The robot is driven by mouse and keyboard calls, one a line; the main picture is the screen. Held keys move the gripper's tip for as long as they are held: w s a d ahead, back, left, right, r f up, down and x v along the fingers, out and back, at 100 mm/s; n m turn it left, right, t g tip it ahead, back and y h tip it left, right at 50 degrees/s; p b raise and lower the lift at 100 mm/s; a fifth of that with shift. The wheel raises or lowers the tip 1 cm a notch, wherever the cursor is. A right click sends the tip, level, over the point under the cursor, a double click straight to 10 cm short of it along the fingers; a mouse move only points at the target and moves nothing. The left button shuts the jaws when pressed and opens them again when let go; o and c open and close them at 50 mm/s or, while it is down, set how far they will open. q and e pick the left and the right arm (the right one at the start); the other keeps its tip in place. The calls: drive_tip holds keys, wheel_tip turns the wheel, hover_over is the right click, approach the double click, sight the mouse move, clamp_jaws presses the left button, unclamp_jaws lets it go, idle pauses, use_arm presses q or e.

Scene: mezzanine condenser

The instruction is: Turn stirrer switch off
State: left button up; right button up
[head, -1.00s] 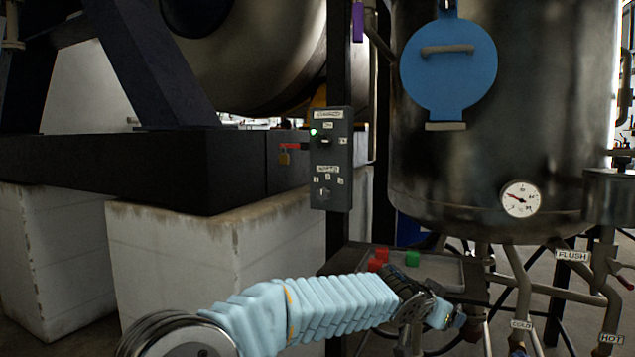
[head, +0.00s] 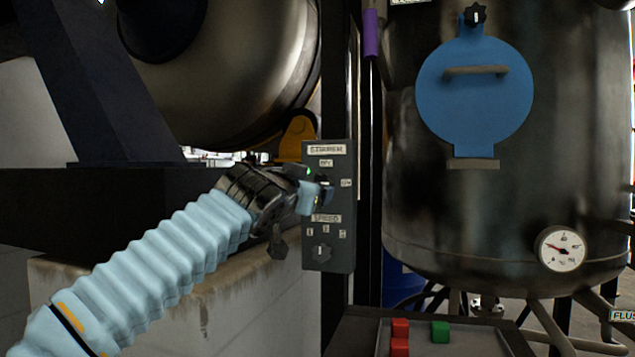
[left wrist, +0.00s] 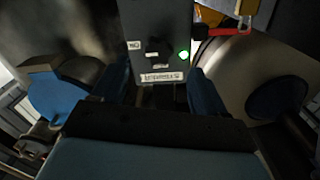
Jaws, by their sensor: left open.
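The grey control box (head: 325,245) hangs on a dark post, with a "STIRRER" label at its top and a "SPEED" knob (head: 321,252) lower down. Its green lamp (head: 308,171) is lit. My left gripper (head: 317,194) is in front of the upper part of the box and covers most of the stirrer switch. In the left wrist view the box appears upside down between the two open fingers (left wrist: 160,92). The dark stirrer switch (left wrist: 153,48) shows there beside the lit lamp (left wrist: 183,55); I cannot tell whether a finger touches it. My right gripper is out of view.
A steel vessel with a blue round cover (head: 475,100) and a gauge (head: 561,249) stands to the right. A tray (head: 460,340) with red and green blocks is below. A red handle (left wrist: 230,32) is close to the box in the wrist view.

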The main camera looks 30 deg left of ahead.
use_arm(q)
drive_tip(key=p+x, duration=0.3)
drive_tip(key=x, duration=0.5)
drive_tip(key=shift+w+r, duration=0.1)
drive_tip(key=shift+w, duration=0.4)
drive_tip(key=shift+c, duration=0.3)
drive_tip(key=c, duration=0.9)
